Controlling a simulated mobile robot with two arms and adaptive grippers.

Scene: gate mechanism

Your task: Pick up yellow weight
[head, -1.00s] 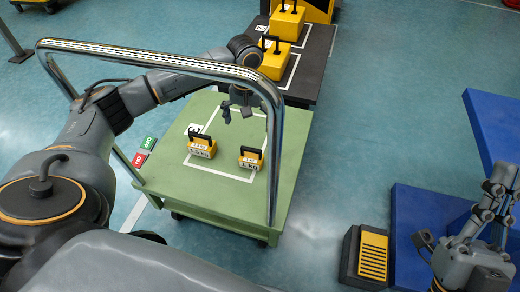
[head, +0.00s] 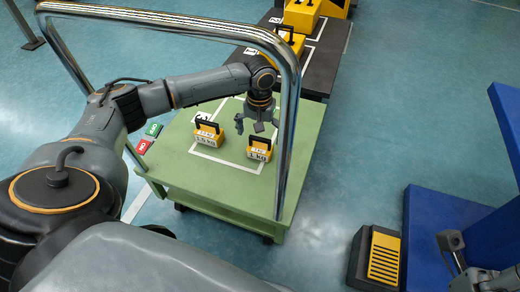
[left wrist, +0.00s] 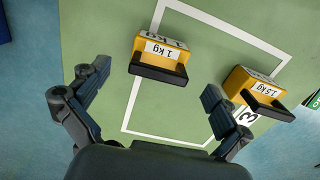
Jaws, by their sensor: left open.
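Two yellow weights with black handles stand upright on the green cart top (head: 190,178). The 1 kg weight (head: 259,152) is on the right, and the 1.5 kg weight (head: 208,138) is on the left. In the left wrist view, the 1 kg weight (left wrist: 160,52) lies ahead between the spread fingers, and the 1.5 kg weight (left wrist: 254,88) is off to the right. My left gripper (head: 257,123) is open and empty, above and just behind the 1 kg weight. It also shows in the left wrist view (left wrist: 154,90). My right gripper (head: 452,242) is partly in view at lower right.
A chrome rail (head: 288,130) arches over the near side of the cart, and my left arm reaches across it. Red and green tags (head: 148,138) lie at the cart's left edge. A dark table (head: 318,70) with larger yellow weights stands behind. A yellow pedal (head: 384,257) is on the floor.

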